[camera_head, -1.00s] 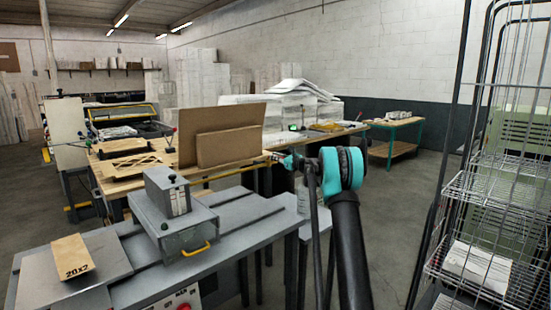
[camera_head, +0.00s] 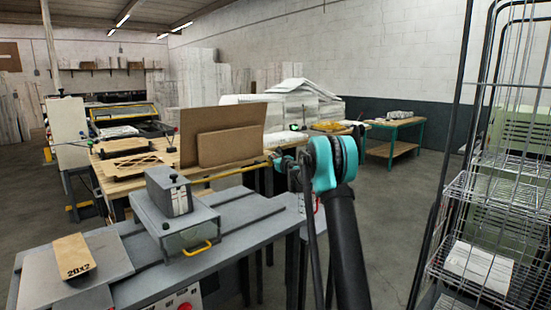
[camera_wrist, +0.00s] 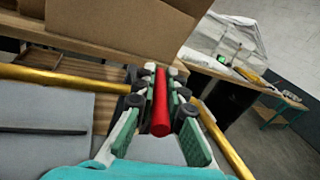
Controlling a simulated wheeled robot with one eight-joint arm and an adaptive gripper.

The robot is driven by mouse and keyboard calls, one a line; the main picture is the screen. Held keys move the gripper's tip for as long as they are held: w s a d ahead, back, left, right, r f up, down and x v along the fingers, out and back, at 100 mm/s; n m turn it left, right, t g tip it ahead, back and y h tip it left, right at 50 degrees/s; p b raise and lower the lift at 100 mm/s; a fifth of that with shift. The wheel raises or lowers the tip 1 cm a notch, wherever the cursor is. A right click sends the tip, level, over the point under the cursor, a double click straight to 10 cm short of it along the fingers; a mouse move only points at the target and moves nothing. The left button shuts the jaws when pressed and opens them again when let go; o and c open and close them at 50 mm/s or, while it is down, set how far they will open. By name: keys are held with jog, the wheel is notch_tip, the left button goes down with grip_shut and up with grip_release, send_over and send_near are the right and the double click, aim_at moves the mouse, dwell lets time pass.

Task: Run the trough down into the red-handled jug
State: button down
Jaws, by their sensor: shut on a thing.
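A red cylindrical rod (camera_wrist: 160,105) lies lengthwise between my fingers in the wrist view. My gripper (camera_wrist: 157,76) is shut on it, with a green-padded finger on each side. What the rod belongs to is hidden, so I cannot tell whether it is the jug's handle. In the head view my gripper is small and mostly hidden behind my teal arm joint, near the end of a yellow bar. I cannot make out the jug's body or the trough in either view.
A yellow bar (camera_head: 232,172) runs along the near side of a wooden bench holding brown cardboard (camera_head: 222,134). A grey table (camera_head: 250,213) carries a grey machine (camera_head: 188,232) and a box marked 20X2 (camera_head: 73,256). A wire rack (camera_head: 490,205) stands at right. Floor is open beyond my arm.

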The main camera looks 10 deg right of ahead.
jog(key=shift+s+a+m+t+h, duration=0.15)
jog(key=shift+a+m+h, duration=0.3)
jog(key=shift+m+h, duration=0.55)
jog(key=shift+a+m+t+h, duration=0.25)
jog(key=shift+a+m+h, duration=0.25)
jog(key=shift+h, duration=0.8)
jog(key=shift+m+h, duration=0.3)
jog(key=c, duration=1.6)
grip_release()
jog(key=shift+s, duration=0.15)
jog(key=s, duration=1.1)
jog(key=shift+s, duration=0.35)
